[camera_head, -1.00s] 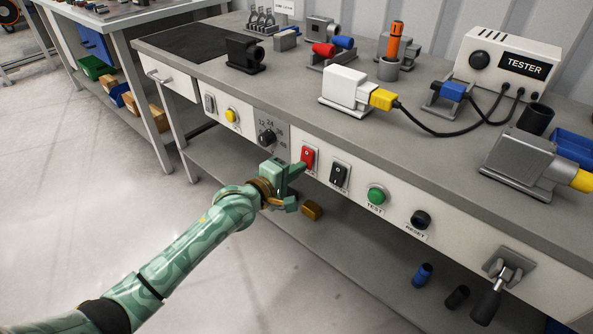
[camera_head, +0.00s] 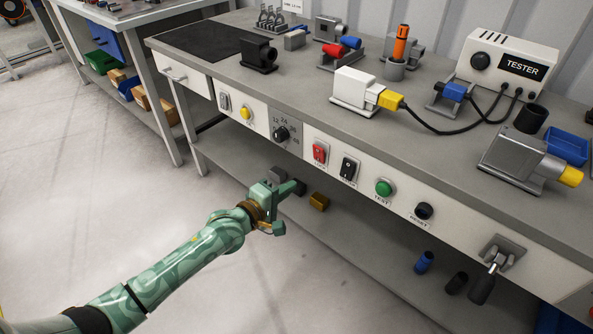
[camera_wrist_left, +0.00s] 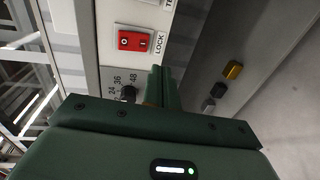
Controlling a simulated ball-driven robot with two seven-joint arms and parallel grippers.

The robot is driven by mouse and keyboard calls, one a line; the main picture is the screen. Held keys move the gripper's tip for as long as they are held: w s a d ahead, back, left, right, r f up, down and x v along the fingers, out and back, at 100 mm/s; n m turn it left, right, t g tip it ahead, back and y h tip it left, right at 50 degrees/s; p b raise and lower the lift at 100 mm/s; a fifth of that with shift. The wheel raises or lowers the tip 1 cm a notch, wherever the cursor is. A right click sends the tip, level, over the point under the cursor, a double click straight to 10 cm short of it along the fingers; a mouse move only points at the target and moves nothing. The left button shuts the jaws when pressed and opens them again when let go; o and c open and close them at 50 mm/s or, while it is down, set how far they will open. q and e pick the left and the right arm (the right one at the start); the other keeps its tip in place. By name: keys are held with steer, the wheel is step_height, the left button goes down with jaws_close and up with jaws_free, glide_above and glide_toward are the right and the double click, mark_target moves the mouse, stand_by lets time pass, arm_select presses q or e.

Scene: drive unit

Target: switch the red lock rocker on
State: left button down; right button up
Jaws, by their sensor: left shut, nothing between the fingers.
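The red lock rocker (camera_head: 319,153) sits in a light plate on the bench's front panel, between the rotary dial and a black rocker. In the left wrist view the red rocker (camera_wrist_left: 131,41) shows its marks beside a LOCK label; I cannot tell which end is pressed in. My left gripper (camera_head: 299,187) is shut and empty, below and in front of the rocker, apart from the panel. In the left wrist view the shut fingers (camera_wrist_left: 157,72) point toward the panel area beside the rocker. My right gripper is not in view.
The panel also bears a numbered dial (camera_head: 281,134), a black rocker (camera_head: 348,168), a green TEST button (camera_head: 384,188), a black RESET knob (camera_head: 424,211) and a lever (camera_head: 484,283). A lower shelf (camera_head: 350,240) holds small blocks and cylinders. Open floor lies left.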

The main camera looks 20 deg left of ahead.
arm_select(q)
steer(key=s, duration=0.1)
steer(key=s+a, duration=0.1)
steer(key=s+p, duration=0.1)
steer(key=s, duration=0.1)
steer(key=shift+s+a+f, duration=0.1)
steer(key=shift+a+f, duration=0.25)
steer(key=shift+a, duration=0.05)
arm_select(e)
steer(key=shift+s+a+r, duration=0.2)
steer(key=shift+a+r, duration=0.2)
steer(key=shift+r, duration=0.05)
